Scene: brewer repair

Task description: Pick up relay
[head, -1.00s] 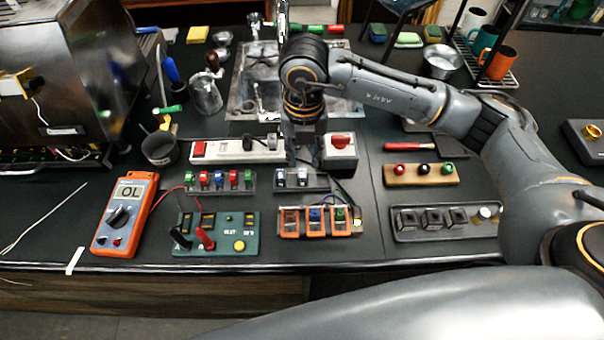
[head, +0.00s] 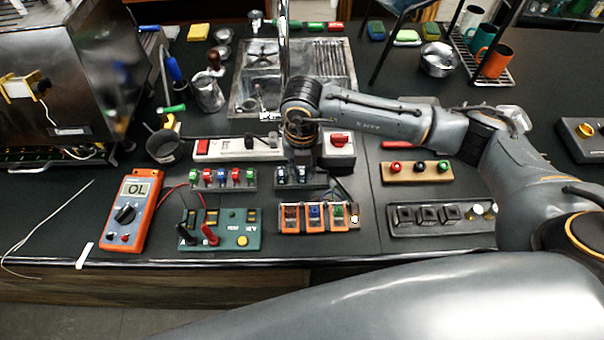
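My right gripper (head: 305,174) points down over a small dark rack (head: 316,184) that holds a few blue-and-white parts, and it partly hides the rack. Its fingers are too small and dark to tell open from shut. Just nearer the table edge is a row of orange-framed modules (head: 314,218) with brown, blue and green tops, likely relays in sockets; I cannot tell for certain which part is the relay. A similar rack (head: 222,179) with blue, green and red parts stands to the left. My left gripper is not in view.
An orange multimeter (head: 129,212) reading OL and a green test board (head: 228,230) with probes lie at the left. A power strip (head: 237,149) and red switch box (head: 338,151) are behind. A wooden button block (head: 417,172) and a dark tray (head: 441,218) lie right.

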